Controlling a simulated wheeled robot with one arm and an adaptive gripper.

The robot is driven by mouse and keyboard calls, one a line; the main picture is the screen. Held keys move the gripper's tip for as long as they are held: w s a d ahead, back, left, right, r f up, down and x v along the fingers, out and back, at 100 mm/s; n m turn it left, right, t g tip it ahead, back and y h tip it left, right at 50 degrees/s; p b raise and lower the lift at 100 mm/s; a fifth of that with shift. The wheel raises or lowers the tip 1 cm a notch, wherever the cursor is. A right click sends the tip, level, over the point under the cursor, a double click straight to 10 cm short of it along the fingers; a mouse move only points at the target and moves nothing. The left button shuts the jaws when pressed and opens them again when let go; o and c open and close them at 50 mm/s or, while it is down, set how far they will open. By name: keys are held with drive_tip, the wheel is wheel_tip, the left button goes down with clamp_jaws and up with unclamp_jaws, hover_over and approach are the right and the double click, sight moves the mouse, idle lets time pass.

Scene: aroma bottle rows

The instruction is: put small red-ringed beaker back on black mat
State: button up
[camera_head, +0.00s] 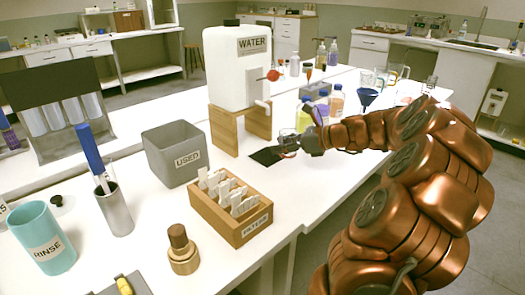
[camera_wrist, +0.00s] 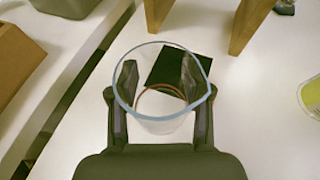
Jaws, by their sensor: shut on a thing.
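The small beaker (camera_wrist: 163,119) is clear glass with a red ring low on it. My gripper (camera_wrist: 158,85) is shut on it, with one dark finger on each side of the glass in the wrist view. The black mat (camera_wrist: 172,68) lies on the white bench, partly seen through and beyond the beaker. In the head view the mat (camera_head: 266,156) lies in front of the wooden stand, and my gripper (camera_head: 290,146) is at its right edge. The beaker is hard to make out there. I cannot tell whether its base touches the bench.
The white water tank (camera_head: 228,75) stands on a wooden stand (camera_head: 222,130) just behind the mat. A grey used bin (camera_head: 170,154) and a wooden filter box (camera_head: 231,217) are to the left. Several bottles and a blue funnel (camera_head: 367,97) stand behind my arm.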

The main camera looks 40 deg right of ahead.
drive_tip(key=b, duration=0.1)
hover_over(262, 155)
drive_tip(key=shift+s+f, duration=0.25)
drive_tip(key=shift+f, duration=0.15)
drive_tip(key=shift+w+f, duration=0.25)
wheel_tip(262, 155, down, 3)
drive_tip(key=shift+f+b, duration=0.1)
drive_tip(key=shift+b, duration=0.8)
drive_tip(key=o, duration=1.2)
drive_tip(key=shift+s, duration=0.1)
